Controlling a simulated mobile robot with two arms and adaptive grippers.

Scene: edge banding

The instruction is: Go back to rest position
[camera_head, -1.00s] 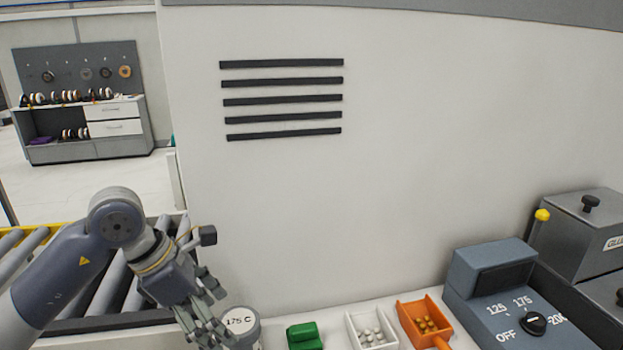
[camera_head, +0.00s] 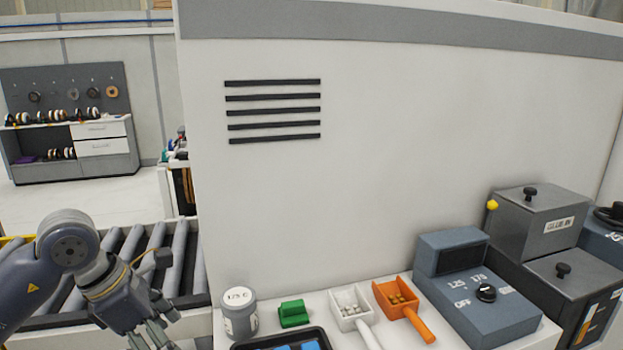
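My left gripper (camera_head: 150,335) is at the lower left, in front of the roller conveyor and left of the grey 175 C jar. Its fingers point down and right, and the lowest part is cut by the bottom edge. The fingers look spread, and I see nothing between them. My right gripper is not in view.
On the white ledge stand a grey jar (camera_head: 239,314), a green block (camera_head: 293,314), a white scoop (camera_head: 351,309), an orange scoop (camera_head: 402,298), a dial box (camera_head: 478,290) and a glue bin (camera_head: 540,226). A black tray (camera_head: 262,344) sits in front. Conveyor rollers (camera_head: 177,262) lie left.

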